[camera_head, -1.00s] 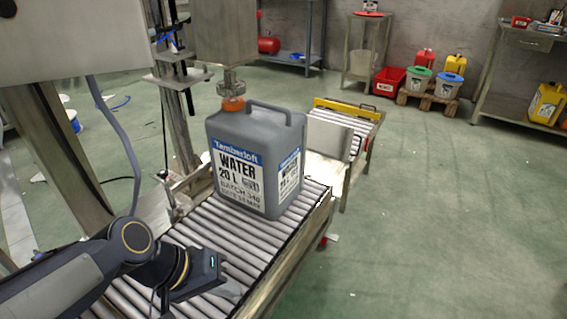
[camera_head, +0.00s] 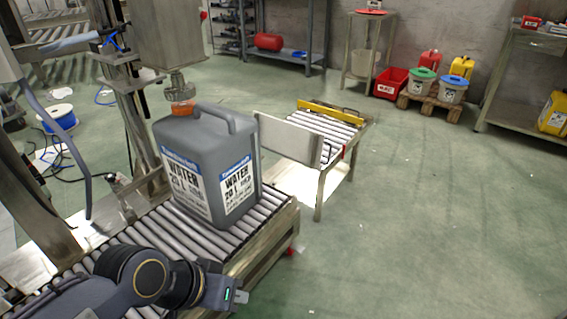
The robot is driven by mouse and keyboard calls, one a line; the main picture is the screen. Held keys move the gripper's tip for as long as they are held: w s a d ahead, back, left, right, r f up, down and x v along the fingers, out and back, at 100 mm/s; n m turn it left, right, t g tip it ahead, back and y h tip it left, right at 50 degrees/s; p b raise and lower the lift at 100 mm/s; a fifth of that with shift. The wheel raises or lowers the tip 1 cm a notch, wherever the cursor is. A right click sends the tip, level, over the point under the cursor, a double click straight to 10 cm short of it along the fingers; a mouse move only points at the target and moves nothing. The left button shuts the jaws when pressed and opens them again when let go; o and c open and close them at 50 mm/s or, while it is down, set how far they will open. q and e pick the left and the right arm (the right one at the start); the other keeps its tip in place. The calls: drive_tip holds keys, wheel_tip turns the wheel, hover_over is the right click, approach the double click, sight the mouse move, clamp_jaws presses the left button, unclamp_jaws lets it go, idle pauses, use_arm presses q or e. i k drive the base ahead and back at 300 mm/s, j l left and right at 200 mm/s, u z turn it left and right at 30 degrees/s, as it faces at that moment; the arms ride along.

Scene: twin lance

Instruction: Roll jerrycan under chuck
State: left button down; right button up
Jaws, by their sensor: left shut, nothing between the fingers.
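The grey jerrycan (camera_head: 212,165) stands upright on the roller conveyor (camera_head: 150,222), with blue and white WATER labels facing me. Its orange cap (camera_head: 183,107) is directly under the metal chuck (camera_head: 179,88), which hangs from the machine head. From this angle I cannot tell whether cap and chuck touch. My left gripper (camera_head: 238,297) is in front of the jerrycan, low at the near edge of the conveyor, apart from the can. It is shut and empty, and its fingertips are small and partly hidden. My right gripper is out of view.
A flat metal plate (camera_head: 290,140) stands past the conveyor's far end, before a second roller section with a yellow bar (camera_head: 332,112). Bins and cans sit on a pallet (camera_head: 435,106) at the back. The floor at right is clear.

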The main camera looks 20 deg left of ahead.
sight(210, 157)
drive_tip(key=i+l+z, duration=0.2)
drive_tip(key=i, duration=0.2)
drive_tip(key=i+l+z, duration=0.15)
drive_tip(key=i, duration=0.25)
drive_tip(key=i+l+z, duration=0.2)
drive_tip(key=i, duration=0.2)
drive_tip(key=i+u, duration=0.4)
drive_tip(key=i, duration=0.15)
drive_tip(key=i+l+u, duration=0.15)
drive_tip(key=i+u, duration=0.3)
drive_tip(key=i, duration=0.15)
drive_tip(key=i+j+u, duration=0.1)
drive_tip(key=u, duration=0.35)
drive_tip(key=i+u, duration=0.55)
drive_tip(key=u, duration=0.35)
drive_tip(key=i+u, duration=0.35)
